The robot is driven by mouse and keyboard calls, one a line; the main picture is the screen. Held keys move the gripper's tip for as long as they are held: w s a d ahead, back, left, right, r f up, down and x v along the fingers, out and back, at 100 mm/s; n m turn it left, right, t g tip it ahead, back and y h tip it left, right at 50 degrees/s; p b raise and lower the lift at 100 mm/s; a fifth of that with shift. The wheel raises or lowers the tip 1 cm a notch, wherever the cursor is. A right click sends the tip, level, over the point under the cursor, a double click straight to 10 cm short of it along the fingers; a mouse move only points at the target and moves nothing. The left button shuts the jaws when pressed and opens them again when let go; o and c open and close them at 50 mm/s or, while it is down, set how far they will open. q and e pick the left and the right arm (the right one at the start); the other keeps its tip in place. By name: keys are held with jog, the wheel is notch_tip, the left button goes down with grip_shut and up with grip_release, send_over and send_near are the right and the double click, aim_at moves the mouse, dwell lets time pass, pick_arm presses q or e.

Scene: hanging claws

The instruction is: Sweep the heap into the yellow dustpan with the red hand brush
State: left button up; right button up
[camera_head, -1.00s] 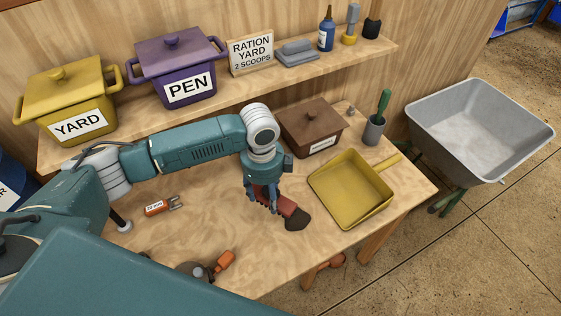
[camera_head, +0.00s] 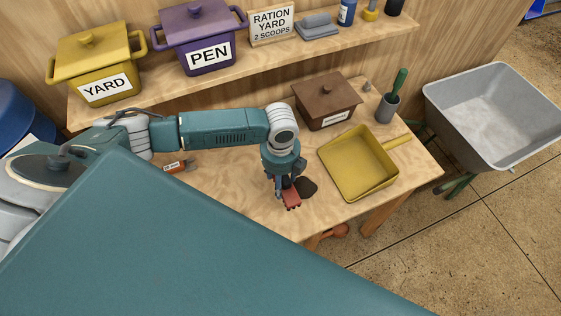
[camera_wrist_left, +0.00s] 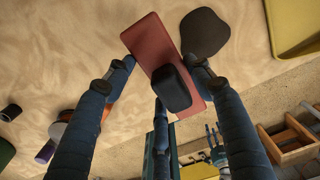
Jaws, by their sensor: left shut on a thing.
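My left gripper (camera_head: 285,192) is shut on the red hand brush (camera_head: 292,201), low over the table. In the left wrist view the brush (camera_wrist_left: 150,45) is a red block with a dark grip (camera_wrist_left: 172,88) between the fingers. The dark heap (camera_head: 307,187) lies on the table just right of the brush. In the left wrist view the heap (camera_wrist_left: 205,33) is right beside it; I cannot tell whether they touch. The yellow dustpan (camera_head: 350,170) lies to the right of the heap, apart from it, handle toward the back right.
An orange-handled tool (camera_head: 175,167) lies to the left. YARD (camera_head: 95,65) and PEN (camera_head: 200,35) bins stand on the shelf. A grey wheelbarrow (camera_head: 490,110) is off to the right.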

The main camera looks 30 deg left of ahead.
pick_arm(q)
notch_tip(320, 180, down, 2)
jog(key=shift+f+b, duration=0.15)
jog(key=shift+b, duration=0.4)
jog(key=shift+f+b, duration=0.9)
jog(key=shift+f, duration=0.5)
jog(key=shift+w+d+b, duration=0.4)
jog(key=shift+w+d, duration=0.5)
jog(key=shift+w, duration=0.3)
jog(key=shift+w+d+b, duration=0.6)
jog(key=shift+w+d, duration=0.3)
jog(key=shift+w, duration=0.25)
jog(key=shift+w+d+b, duration=0.75)
jog(key=shift+w+d, duration=0.15)
jog(key=shift+w, duration=0.25)
jog(key=shift+w+d+b, duration=0.75)
jog(key=shift+w+d, duration=0.15)
jog(key=shift+w, duration=0.25)
jog(key=shift+w+d+b, duration=0.7)
jog(key=shift+w+b, duration=0.05)
jog(key=shift+w, duration=0.15)
notch_tip(320, 180, up, 5)
jog(key=p, duration=0.4)
jog(key=shift+f+p, duration=0.15)
jog(key=shift+p, duration=0.15)
